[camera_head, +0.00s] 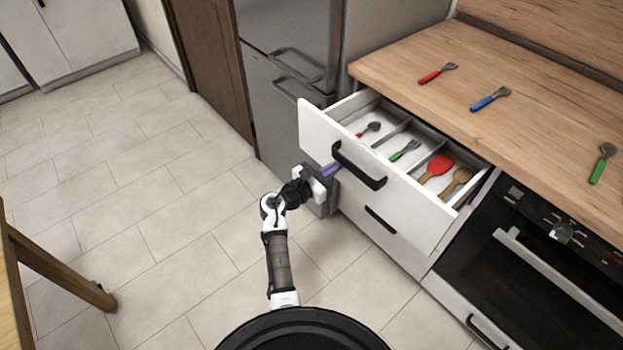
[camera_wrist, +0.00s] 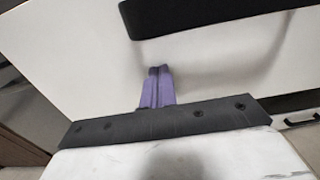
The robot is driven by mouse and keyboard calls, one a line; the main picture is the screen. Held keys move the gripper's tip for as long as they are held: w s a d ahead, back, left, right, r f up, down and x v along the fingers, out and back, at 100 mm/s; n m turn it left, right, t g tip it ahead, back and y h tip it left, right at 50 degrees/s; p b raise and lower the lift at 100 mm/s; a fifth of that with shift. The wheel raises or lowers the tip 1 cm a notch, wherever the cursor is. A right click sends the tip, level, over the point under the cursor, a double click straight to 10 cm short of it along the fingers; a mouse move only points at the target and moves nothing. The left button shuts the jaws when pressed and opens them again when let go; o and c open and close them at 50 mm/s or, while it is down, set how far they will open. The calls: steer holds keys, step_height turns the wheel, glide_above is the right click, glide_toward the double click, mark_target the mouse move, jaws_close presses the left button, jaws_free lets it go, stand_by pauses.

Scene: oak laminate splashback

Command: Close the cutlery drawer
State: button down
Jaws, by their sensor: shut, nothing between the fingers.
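The cutlery drawer (camera_head: 318,140) is pulled out from the white cabinet under the counter, with its white front facing my arm. It has a black bar handle (camera_head: 358,166), which also shows at the top of the wrist view (camera_wrist: 215,14). Inside are compartments with a red-handled spoon, a green-handled fork, a red spatula and a wooden spoon. My gripper (camera_head: 333,168) has purple fingers and is shut and empty. Its fingertips (camera_wrist: 159,73) are at the drawer front, left of the handle in the head view and below it in the wrist view. I cannot tell whether they touch the front.
A lower drawer with a black handle (camera_head: 380,219) is shut. An oven (camera_head: 540,260) stands to the right and a grey fridge (camera_head: 285,80) to the left. Several utensils lie on the wooden counter (camera_head: 540,110). A wooden table (camera_head: 50,262) is at the left; the tiled floor between is clear.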

steer(key=b, duration=0.5)
glide_toward(383, 145)
steer(key=w+d+r, duration=0.1)
steer(key=d, duration=0.1)
steer(key=w+d+r, duration=0.2)
steer(key=d, duration=0.1)
steer(key=w+d+r, duration=0.2)
steer(key=shift+w+d, duration=0.2)
steer(key=shift+d, duration=0.15)
steer(key=shift+w+d, duration=0.2)
steer(key=shift+d, duration=0.05)
steer(key=shift+w+d+r, duration=0.1)
steer(key=shift+w+r, duration=0.05)
steer(key=shift+r, duration=0.25)
steer(key=shift+r, duration=0.1)
